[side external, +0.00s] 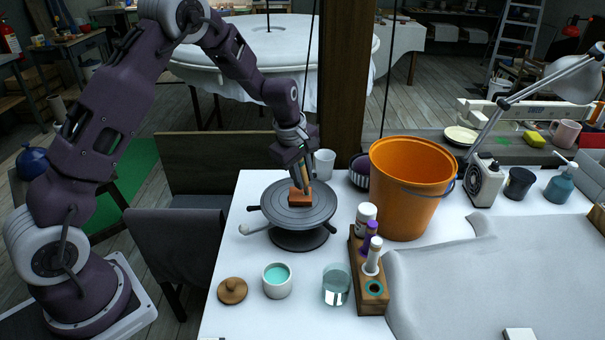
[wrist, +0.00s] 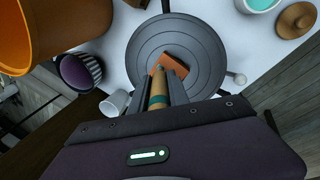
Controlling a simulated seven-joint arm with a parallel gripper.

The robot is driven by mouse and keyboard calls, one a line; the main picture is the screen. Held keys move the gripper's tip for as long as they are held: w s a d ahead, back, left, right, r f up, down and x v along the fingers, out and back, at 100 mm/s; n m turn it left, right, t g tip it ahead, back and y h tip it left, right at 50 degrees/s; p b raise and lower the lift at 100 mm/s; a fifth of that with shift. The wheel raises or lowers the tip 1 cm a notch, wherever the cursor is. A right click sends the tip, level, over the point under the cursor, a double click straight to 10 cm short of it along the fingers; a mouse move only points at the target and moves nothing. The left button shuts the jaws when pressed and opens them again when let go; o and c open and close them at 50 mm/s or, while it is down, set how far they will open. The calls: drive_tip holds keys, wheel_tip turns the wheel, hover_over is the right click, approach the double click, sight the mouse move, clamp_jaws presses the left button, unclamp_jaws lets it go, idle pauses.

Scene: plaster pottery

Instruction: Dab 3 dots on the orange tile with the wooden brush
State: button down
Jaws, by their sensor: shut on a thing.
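The orange tile (side external: 300,197) lies on the round grey turntable (side external: 275,205) on the white table. In the wrist view the tile (wrist: 176,66) sits a little right of the turntable's (wrist: 200,40) centre, partly covered by the brush. My gripper (side external: 303,178) is shut on the wooden brush (wrist: 157,92), which points down at the tile. The brush has a teal band, and its dark tip overlaps the tile's left part. I cannot tell whether the tip touches the tile. Any dots on the tile are too small or hidden to make out.
A cup of teal glaze (side external: 277,281), a wooden lid (side external: 232,290) and a glass (side external: 336,286) stand in front. A wooden holder (side external: 370,290) with bottles and a large orange bucket (side external: 410,190) stand to the right. A white cup (side external: 324,164) stands behind the turntable.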

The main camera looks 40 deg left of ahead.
sight(302, 160)
idle(0.5)
drive_tip(key=shift+w+v, duration=0.2)
drive_tip(key=shift+v, duration=0.55)
drive_tip(key=shift+w+v, duration=0.15)
drive_tip(key=shift+v, duration=0.6)
drive_tip(key=shift+w+v, duration=0.2)
drive_tip(key=shift+v, duration=0.55)
drive_tip(key=shift+r, duration=0.1)
drive_tip(key=shift+s+a+f, duration=0.2)
drive_tip(key=shift+a+f, duration=0.6)
drive_tip(key=shift+f, duration=0.1)
drive_tip(key=shift+s+a+f, duration=0.2)
drive_tip(key=shift+a+f, duration=0.65)
drive_tip(key=shift+f, duration=0.05)
drive_tip(key=shift+f, duration=0.45)
